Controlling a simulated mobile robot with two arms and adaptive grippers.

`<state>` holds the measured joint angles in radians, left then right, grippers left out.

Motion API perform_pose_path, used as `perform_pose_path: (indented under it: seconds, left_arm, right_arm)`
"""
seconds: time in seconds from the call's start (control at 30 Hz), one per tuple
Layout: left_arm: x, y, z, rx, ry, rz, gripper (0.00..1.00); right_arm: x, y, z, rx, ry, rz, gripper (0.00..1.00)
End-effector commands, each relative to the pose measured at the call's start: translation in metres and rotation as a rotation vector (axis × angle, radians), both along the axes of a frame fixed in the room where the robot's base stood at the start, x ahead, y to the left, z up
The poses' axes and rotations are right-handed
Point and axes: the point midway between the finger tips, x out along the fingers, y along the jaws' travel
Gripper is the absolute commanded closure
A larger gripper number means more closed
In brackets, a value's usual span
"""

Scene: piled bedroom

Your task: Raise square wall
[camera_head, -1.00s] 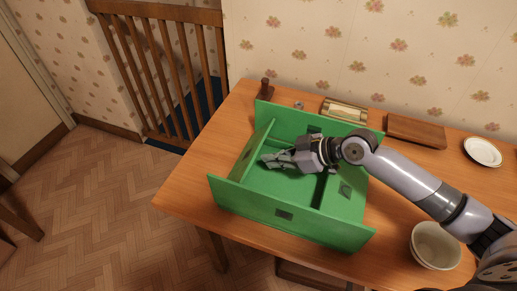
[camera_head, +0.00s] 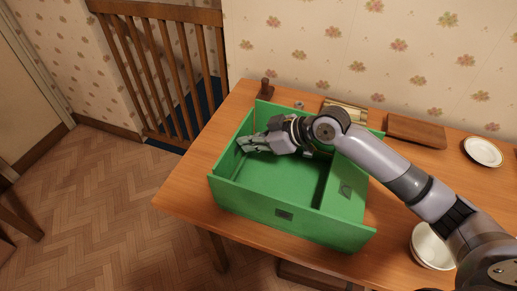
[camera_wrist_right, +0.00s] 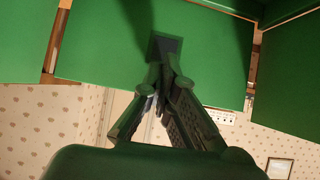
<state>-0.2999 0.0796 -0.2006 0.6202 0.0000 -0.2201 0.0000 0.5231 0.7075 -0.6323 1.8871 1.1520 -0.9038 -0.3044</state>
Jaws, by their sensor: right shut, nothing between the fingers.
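A green box (camera_head: 322,225) with hinged-looking walls sits on the table. Its left wall (camera_head: 228,158) stands about upright along the left side. In the right wrist view, a green panel (camera_wrist_right: 110,42) with a dark square mark (camera_wrist_right: 165,46) faces the fingers. My right gripper (camera_head: 245,146) is shut and empty inside the box, its fingertips at or very near the left wall's inner face; contact is unclear. The right panel (camera_head: 350,208) leans inward and bears a dark mark. The front wall (camera_head: 245,202) is upright with a dark mark. My left gripper is out of view.
Behind the box are a dark wooden object (camera_head: 266,90), a small metal ring (camera_head: 299,104) and a framed item (camera_head: 345,112). A wooden board (camera_head: 416,131), a plate (camera_head: 483,152) and a bowl (camera_head: 428,248) lie right. The table's left end (camera_head: 190,190) is clear.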

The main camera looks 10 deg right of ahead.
Motion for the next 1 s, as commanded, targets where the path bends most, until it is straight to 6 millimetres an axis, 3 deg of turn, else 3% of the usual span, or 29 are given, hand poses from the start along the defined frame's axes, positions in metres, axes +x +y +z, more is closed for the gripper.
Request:
perform_pose_path:
  seconds: [0.57, 1.0]
  left_arm:
    - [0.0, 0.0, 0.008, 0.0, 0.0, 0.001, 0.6]
    - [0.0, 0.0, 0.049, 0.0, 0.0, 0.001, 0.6]
  right_arm:
    - [-0.009, -0.012, 0.002, -0.002, 0.003, 0.0, 1.0]
    - [-0.023, -0.034, 0.047, -0.003, 0.003, -0.001, 1.0]
